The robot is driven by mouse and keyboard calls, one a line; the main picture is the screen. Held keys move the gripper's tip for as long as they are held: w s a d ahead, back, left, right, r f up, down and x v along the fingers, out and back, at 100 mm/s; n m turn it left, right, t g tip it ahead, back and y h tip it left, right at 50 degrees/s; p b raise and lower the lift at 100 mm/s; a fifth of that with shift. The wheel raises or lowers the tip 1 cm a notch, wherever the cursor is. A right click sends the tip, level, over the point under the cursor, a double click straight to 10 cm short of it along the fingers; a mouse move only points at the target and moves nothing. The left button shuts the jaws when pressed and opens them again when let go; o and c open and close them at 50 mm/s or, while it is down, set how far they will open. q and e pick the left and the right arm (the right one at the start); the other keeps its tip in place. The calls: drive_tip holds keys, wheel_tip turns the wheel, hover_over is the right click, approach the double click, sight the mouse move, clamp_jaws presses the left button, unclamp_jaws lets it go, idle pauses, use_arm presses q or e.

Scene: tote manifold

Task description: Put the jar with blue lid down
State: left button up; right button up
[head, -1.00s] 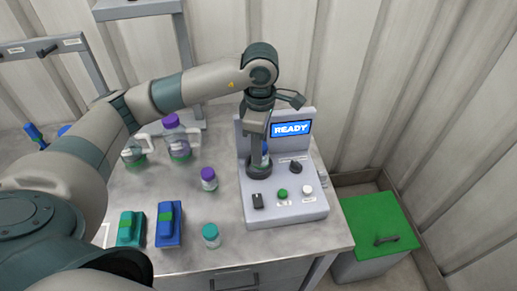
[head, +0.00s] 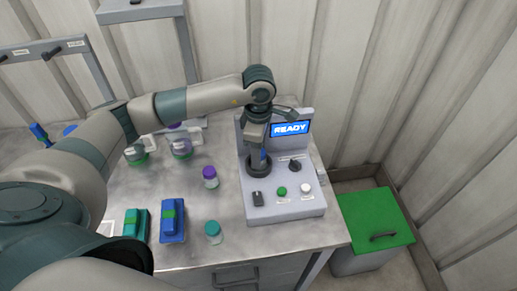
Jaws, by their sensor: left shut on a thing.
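My left gripper (head: 262,148) is shut on the jar with the blue lid, above the dark round socket (head: 252,170) of the grey machine (head: 284,205). Only a small blue patch of the jar (head: 264,156) shows between the fingers; the rest is hidden by the gripper and the socket. I cannot tell whether the jar touches the socket. The machine's screen (head: 290,129) reads READY. My right gripper is not in view.
A purple-lidded jar (head: 210,178) and a teal-lidded jar (head: 213,232) stand left of the machine. A blue block (head: 172,222) and a teal block (head: 136,225) are further left. Larger containers (head: 180,147) stand behind. A green-lidded bin (head: 374,232) is right of the table.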

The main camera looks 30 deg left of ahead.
use_arm(q)
drive_tip(key=shift+f, duration=0.15)
drive_tip(key=shift+f+b, duration=0.1)
drive_tip(key=shift+b, duration=0.2)
drive_tip(key=o, duration=0.9)
drive_tip(key=shift+c, duration=0.2)
drive_tip(key=shift+r+p, duration=0.25)
drive_tip(key=shift+p, duration=0.05)
drive_tip(key=shift+w+r+b, duration=0.1)
drive_tip(key=shift+r+b, duration=0.05)
drive_tip(key=shift+b, duration=0.2)
wheel_tip(320, 180, up, 10)
drive_tip(key=b, duration=0.4)
drive_tip(key=shift+r, duration=0.75)
